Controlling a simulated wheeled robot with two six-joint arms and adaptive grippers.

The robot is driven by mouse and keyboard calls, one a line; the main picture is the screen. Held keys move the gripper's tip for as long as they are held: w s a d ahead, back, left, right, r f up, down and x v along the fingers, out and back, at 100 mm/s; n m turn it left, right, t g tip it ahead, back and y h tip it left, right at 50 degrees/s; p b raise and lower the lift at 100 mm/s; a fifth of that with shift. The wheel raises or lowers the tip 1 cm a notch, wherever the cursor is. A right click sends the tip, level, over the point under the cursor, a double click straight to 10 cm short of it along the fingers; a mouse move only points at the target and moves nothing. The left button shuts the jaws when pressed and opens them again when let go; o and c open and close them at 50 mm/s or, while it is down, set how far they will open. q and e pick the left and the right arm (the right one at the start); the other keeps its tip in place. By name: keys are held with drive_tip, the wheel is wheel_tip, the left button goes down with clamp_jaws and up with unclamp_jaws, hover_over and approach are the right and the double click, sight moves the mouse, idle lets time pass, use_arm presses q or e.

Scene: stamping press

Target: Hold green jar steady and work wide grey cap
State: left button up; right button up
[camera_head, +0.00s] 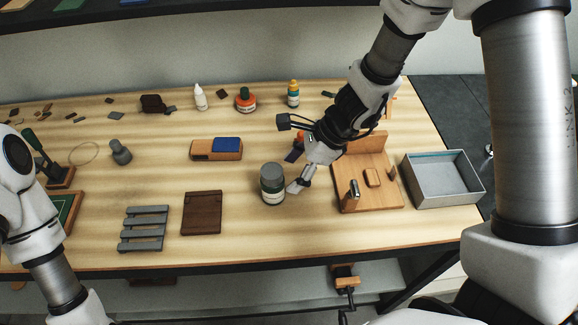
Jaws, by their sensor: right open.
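The green jar (272,191) stands upright near the middle of the table, with a green band and a pale label. Its wide grey cap (272,170) sits on top. My right gripper (293,173) is open just to the right of the jar, with its fingers pointing left towards it. One lower fingertip is close to the jar's side; I cannot tell whether it touches. My left arm shows at the left edge, but its gripper is out of view.
A wooden fixture (381,195) and a grey bin (441,184) stand to the right. Bottles stand behind. The table in front of the jar is clear.

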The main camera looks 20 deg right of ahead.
sight(277, 189)
drive_tip(key=shift+s+a+f, duration=0.1)
drive_tip(key=shift+s+f, duration=0.05)
drive_tip(key=shift+s, duration=0.15)
drive_tip(key=b+x, duration=0.5)
drive_tip(key=x, duration=0.1)
drive_tip(key=shift+w+f+b, duration=0.2)
drive_tip(key=shift+b, duration=0.2)
drive_tip(key=shift+a+f+b, duration=0.3)
drive_tip(key=shift+f+b, duration=0.05)
drive_tip(key=shift+b, duration=0.15)
drive_tip(key=shift+r, duration=0.1)
drive_tip(key=c, duration=1)
drive_tip(key=o, duration=0.6)
clamp_jaws()
